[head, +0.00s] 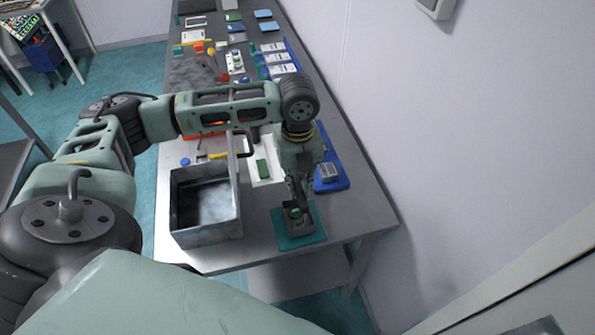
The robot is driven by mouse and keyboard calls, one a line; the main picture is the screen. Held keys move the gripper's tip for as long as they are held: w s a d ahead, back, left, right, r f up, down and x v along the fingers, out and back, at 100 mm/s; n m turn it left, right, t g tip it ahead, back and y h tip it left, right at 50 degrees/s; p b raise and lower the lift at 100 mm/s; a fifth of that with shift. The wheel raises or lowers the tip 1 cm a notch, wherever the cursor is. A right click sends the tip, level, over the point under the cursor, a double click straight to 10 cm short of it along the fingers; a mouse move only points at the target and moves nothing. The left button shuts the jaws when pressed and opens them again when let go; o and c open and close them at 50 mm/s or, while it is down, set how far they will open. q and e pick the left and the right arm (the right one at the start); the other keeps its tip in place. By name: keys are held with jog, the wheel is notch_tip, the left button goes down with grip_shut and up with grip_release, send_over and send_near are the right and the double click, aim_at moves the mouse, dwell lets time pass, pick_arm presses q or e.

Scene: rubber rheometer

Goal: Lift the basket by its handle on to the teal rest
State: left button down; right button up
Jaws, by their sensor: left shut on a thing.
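My left gripper (294,201) points down over the near right end of the bench. It is shut on the handle of a small dark grey basket (298,227); the handle itself is mostly hidden by the fingers. Something green (294,213) shows in the basket, just under the fingertips. The basket is upright and appears over the middle of the teal rest (288,243), a flat square on the bench. I cannot tell whether its bottom touches the rest. My right gripper is out of view.
An open metal bin (175,210) stands left of the teal rest. Behind are a white tray (265,180) with a green block (262,169) and a blue tray (338,184) with a grey block. A yellow-handled tool (219,155) lies farther back. The bench's near edge is close.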

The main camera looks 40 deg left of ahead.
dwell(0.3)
pick_arm(q)
jog(key=shift+f, duration=0.65)
dwell(0.5)
jog(key=c, duration=1.6)
grip_release()
notch_tip(320, 180, up, 12)
jog(key=shift+d+f, duration=0.1)
